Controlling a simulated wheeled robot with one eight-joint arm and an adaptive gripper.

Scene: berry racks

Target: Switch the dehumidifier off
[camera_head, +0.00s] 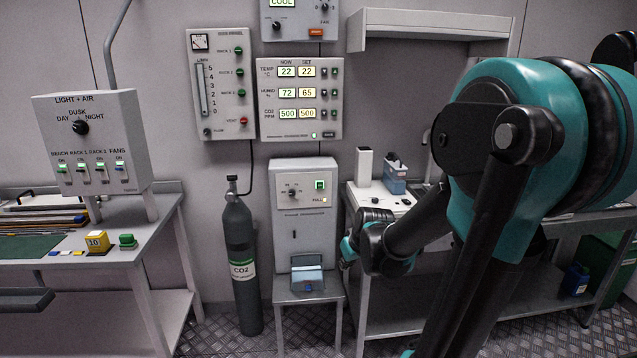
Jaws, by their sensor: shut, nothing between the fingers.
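The dehumidifier (304,227) is a pale grey box on a small stand in the middle of the head view. Its front has a dark round knob (293,193), a lit green switch (319,184) at upper right and a small light marked FULL (324,200). A blue-grey tank (307,276) sits at its bottom. My gripper (345,262) is shut and empty, just right of the dehumidifier's lower right side and apart from the switch. My own wrist partly hides it, so the fingertips show only in small part.
A CO2 cylinder (238,265) stands close at the dehumidifier's left. A wall panel (300,98) reads humidity 72, set 65. A light and fan box (92,142) stands on the left bench. The right bench (357,215) is close to my gripper. Open space lies before the stand.

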